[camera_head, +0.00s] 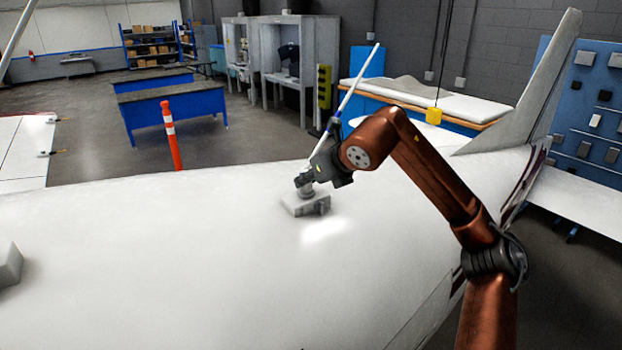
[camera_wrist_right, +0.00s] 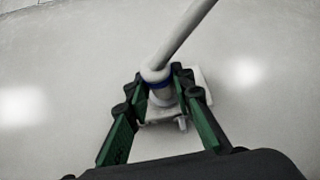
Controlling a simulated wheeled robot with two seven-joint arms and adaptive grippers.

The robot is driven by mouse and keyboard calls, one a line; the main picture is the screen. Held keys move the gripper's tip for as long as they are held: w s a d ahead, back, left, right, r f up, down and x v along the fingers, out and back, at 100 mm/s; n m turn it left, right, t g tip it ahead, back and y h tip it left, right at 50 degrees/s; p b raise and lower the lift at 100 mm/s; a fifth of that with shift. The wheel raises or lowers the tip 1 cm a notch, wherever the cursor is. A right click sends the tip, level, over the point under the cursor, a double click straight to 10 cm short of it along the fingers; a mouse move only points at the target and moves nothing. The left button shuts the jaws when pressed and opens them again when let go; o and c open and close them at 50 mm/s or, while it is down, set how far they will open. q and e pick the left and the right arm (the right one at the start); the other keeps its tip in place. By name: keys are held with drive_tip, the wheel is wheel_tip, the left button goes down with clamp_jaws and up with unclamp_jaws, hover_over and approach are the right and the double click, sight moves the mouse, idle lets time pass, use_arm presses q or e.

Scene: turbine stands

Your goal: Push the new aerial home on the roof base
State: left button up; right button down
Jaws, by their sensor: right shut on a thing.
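The aerial is a long white rod (camera_head: 358,82) that leans up and to the right in the head view. In the right wrist view the aerial (camera_wrist_right: 183,38) has a thick lower end with a blue ring. My right gripper (camera_head: 306,184) is shut around this lower end, and its green-sided fingers (camera_wrist_right: 160,86) flank it. The roof base (camera_head: 296,206) is a pale grey block on the white roof, directly below the gripper. It shows partly behind the fingers in the wrist view (camera_wrist_right: 203,80). I cannot tell how deep the aerial sits in the base. My left gripper is out of view.
The broad white curved roof (camera_head: 170,250) is mostly clear around the base. A pale block (camera_head: 9,265) lies at the left edge. A tall white fin (camera_head: 530,95) rises at the right. An orange post (camera_head: 171,135) and blue workbenches (camera_head: 160,112) stand beyond.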

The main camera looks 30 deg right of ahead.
drive_tip(key=shift+a+f, duration=0.1)
drive_tip(key=shift+f, duration=0.6)
drive_tip(key=c, duration=2)
unclamp_jaws()
drive_tip(key=o, duration=0.4)
drive_tip(key=shift+r, duration=0.25)
drive_tip(key=shift+o, duration=0.8)
drive_tip(key=shift+r, duration=0.15)
drive_tip(key=p+v, duration=0.1)
drive_tip(key=v, duration=0.6)
